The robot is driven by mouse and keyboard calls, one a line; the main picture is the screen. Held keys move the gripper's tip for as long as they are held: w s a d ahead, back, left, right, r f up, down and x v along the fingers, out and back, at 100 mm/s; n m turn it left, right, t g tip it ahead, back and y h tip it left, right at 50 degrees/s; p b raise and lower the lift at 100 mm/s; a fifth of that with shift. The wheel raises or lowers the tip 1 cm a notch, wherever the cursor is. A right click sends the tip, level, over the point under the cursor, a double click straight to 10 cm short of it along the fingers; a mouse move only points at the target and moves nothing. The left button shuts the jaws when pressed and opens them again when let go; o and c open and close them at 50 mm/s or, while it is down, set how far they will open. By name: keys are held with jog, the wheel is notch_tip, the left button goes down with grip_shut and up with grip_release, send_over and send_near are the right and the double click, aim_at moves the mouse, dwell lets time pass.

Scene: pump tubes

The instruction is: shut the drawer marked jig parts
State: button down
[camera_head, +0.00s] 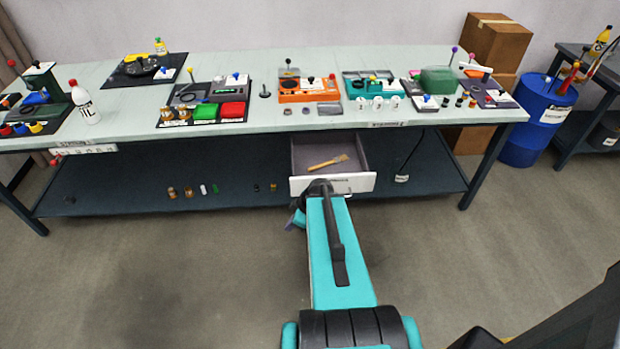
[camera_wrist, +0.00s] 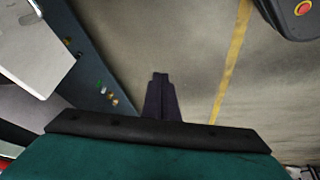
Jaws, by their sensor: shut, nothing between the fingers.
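A drawer with a white front (camera_head: 361,184) stands pulled open under the workbench, its grey inside showing in the head view. A wooden-handled brush (camera_head: 328,163) lies in it. The end of my arm covers part of the front, and I cannot read any marking there. My gripper (camera_wrist: 160,77) is shut and empty in the wrist view, its fingers over bare floor. In the head view its hand is partly hidden at the arm's end, low by the drawer front's left side; I cannot tell if it touches. A white panel (camera_wrist: 33,50), likely the drawer front, is left of the fingers.
The workbench top (camera_head: 262,65) carries several small stations. Its dark lower shelf (camera_head: 120,190) holds small brass and green parts left of the drawer. A blue barrel (camera_head: 537,120) and cardboard boxes (camera_head: 497,45) stand at right. The floor (camera_head: 180,270) before the bench is clear.

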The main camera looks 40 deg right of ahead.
aim_at(305, 184)
jog(key=s+d+r+n+t+h+p, duration=0.1)
jog(key=d+r+n+t+h+p, duration=0.1)
jog(key=d+r, duration=1)
jog(key=shift+s+d+t+p, duration=0.4)
jog(key=shift+d+t, duration=0.1)
jog(key=shift+d, duration=0.75)
jog(key=shift+w+f+b, duration=0.2)
jog(key=shift+f+b, duration=0.15)
jog(key=shift+b, duration=0.3)
jog(key=b+x, duration=0.2)
jog(key=b, duration=0.3)
jog(key=shift+w+f, duration=0.15)
jog(key=shift+f, duration=0.05)
jog(key=b+x, duration=0.2)
jog(key=b, duration=0.4)
jog(key=b+x, duration=0.2)
jog(key=b, duration=0.7)
jog(key=shift+w+f, duration=0.15)
jog(key=shift+f, duration=0.1)
jog(key=shift+w+d+f, duration=0.25)
jog(key=shift+w+d, duration=0.2)
jog(key=shift+w, duration=0.3)
jog(key=shift+w+d+f, duration=0.3)
jog(key=shift+w+d, duration=0.15)
jog(key=shift+w, duration=0.3)
jog(key=shift+w+d+f, duration=0.25)
jog(key=shift+w+d, duration=0.2)
jog(key=shift+w, duration=0.3)
